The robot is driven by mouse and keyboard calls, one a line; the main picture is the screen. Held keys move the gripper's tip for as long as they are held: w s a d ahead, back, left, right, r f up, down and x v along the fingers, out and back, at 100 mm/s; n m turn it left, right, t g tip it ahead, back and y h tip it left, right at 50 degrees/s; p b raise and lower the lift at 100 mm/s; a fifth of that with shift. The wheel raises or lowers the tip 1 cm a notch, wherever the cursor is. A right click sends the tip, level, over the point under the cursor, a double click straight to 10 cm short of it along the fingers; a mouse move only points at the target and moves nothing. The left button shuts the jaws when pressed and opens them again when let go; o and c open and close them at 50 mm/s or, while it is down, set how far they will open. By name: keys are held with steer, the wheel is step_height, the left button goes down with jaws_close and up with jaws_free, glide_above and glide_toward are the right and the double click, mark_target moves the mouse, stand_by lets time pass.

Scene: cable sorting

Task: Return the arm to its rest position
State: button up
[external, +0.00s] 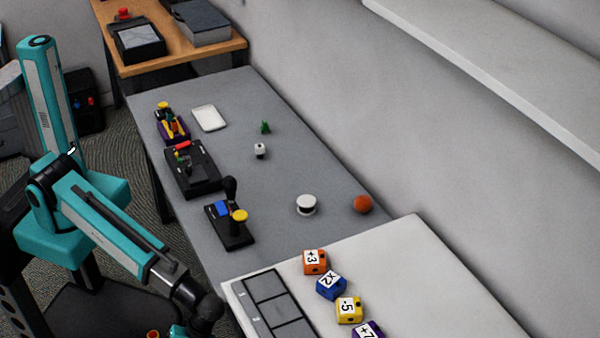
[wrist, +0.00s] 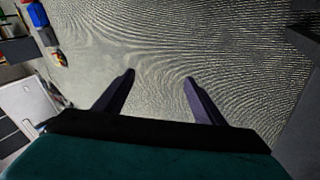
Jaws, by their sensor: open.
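My arm (external: 112,222) is teal and black and stands at the left in the external view, folded beside the tables with its forearm sloping down to the right. The gripper itself is not clear in that view, as the arm's end runs to the bottom edge. In the wrist view my gripper (wrist: 160,76) shows two dark fingers spread wide apart. Nothing is between them. Below them is patterned carpet (wrist: 225,50).
A grey table (external: 260,105) holds black switch boxes (external: 193,168), a white dish (external: 208,118) and an orange ball (external: 362,204). A white table (external: 420,270) carries several coloured blocks (external: 331,286) and a dark slotted tray (external: 270,303). A wooden table (external: 185,58) stands behind.

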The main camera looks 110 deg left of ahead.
steer(key=s+a+f+n+g+y, duration=0.1)
steer(key=s+a+f+n+y, duration=0.4)
steer(key=s+a+f+n, duration=0.7)
steer(key=s+a+f, duration=0.7)
steer(key=a, duration=0.1)
steer(key=shift+a+f+b, duration=0.35)
steer(key=shift+a+b, duration=0.05)
